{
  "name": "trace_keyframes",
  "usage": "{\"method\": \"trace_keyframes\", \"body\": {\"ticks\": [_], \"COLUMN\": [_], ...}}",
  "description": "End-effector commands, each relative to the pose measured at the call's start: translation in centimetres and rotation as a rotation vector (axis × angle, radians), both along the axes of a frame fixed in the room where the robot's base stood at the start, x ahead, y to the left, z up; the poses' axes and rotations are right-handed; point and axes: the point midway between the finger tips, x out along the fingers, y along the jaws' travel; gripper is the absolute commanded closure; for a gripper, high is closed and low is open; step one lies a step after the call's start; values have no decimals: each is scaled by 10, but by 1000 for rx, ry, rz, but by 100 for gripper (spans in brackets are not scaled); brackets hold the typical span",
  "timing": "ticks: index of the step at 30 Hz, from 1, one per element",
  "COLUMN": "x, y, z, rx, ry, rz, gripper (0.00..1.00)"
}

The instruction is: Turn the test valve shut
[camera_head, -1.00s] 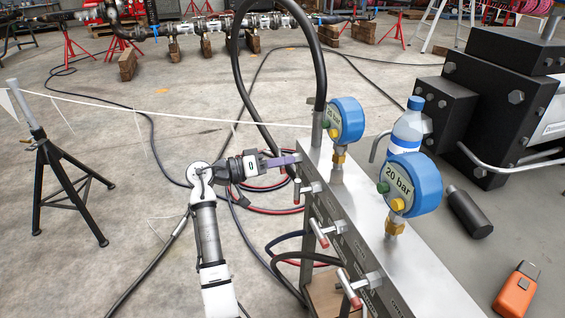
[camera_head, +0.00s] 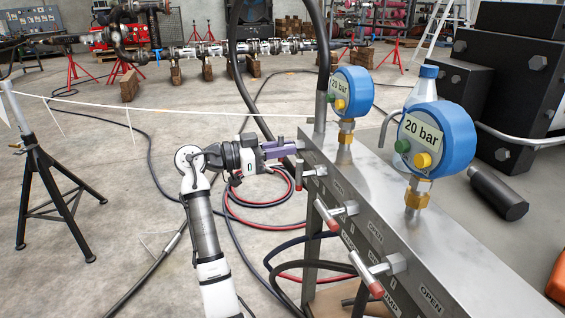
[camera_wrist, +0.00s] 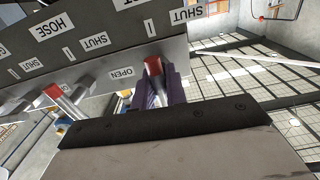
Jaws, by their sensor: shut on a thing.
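My gripper (camera_head: 292,148), with purple fingers, is at the far end of the metal manifold's side. In the wrist view the purple fingers (camera_wrist: 160,90) are shut around a valve handle with a red tip (camera_wrist: 153,66). In the head view the fingers hide most of this handle. An OPEN label (camera_wrist: 122,73) is beside it and a SHUT label (camera_wrist: 185,15) is above it in the wrist view. I cannot read a TEST label on it. Other red-tipped handles hang nearer along the manifold (camera_head: 395,230), one of them at the near end (camera_head: 375,286).
Two blue gauges marked 20 bar (camera_head: 352,92), (camera_head: 437,140) stand on the manifold. A bottle (camera_head: 424,88) and a black cylinder (camera_head: 497,193) are behind it. Hoses (camera_head: 265,215) lie on the floor below my arm. A black tripod stand (camera_head: 55,190) is at left.

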Motion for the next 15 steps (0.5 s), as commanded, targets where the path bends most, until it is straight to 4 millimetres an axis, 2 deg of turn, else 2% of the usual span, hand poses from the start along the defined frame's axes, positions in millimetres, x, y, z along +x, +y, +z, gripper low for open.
{"method": "trace_keyframes", "body": {"ticks": [1,6,15], "x": [-1,0,0], "y": [0,0,0], "z": [-5,-3,0], "rx": [11,38,57], "ry": [-30,-109,-173], "rz": [-3,-2,-1], "gripper": [100,100,100]}}
